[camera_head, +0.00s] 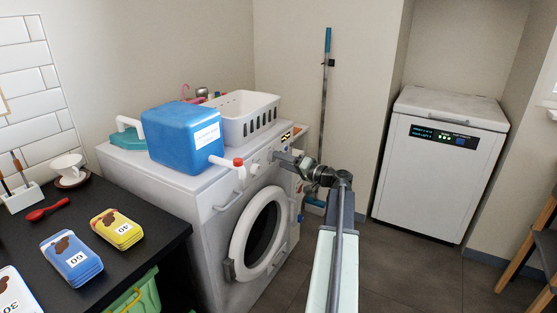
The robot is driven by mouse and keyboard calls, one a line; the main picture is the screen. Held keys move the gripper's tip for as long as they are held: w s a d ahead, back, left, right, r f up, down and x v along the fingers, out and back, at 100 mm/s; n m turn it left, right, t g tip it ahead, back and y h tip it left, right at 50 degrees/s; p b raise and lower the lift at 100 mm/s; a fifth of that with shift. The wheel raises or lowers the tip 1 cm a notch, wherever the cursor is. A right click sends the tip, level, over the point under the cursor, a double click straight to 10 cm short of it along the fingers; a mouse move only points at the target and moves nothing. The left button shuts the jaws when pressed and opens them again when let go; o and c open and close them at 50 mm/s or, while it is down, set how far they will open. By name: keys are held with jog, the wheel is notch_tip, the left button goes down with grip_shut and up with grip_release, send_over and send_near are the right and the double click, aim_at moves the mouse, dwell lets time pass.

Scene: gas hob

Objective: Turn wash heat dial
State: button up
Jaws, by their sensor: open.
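The white washing machine (207,209) stands left of the middle, its round door facing right and forward. Its control panel runs along the top front edge. A small pale round dial (255,169) shows on the panel, just right of the blue container's red-capped spout. A small dark display (285,137) sits further along. My gripper (277,156) is at the panel between that dial and the display, at the end of my arm reaching from the lower right. Its jaws are small here and cover part of the panel. I cannot tell whether they touch a dial.
A blue container (182,137) and a white basket (241,117) stand on the machine. The container's spout (232,163) juts out close to the panel. A dark counter (130,254) holds cards and a cup. Open floor lies right, before a white chest (438,175).

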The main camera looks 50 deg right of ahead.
jog(key=shift+w+a, duration=0.15)
jog(key=shift+w, duration=1.05)
grip_shut()
jog(key=shift+m, duration=0.3)
jog(key=m+p, duration=0.1)
jog(key=m, duration=0.4)
jog(key=m+g+p, duration=0.1)
jog(key=m, duration=0.4)
jog(key=shift+r+m+y+p, duration=0.2)
jog(key=shift+m+y+p, duration=0.1)
jog(key=shift+p, duration=0.05)
grip_release()
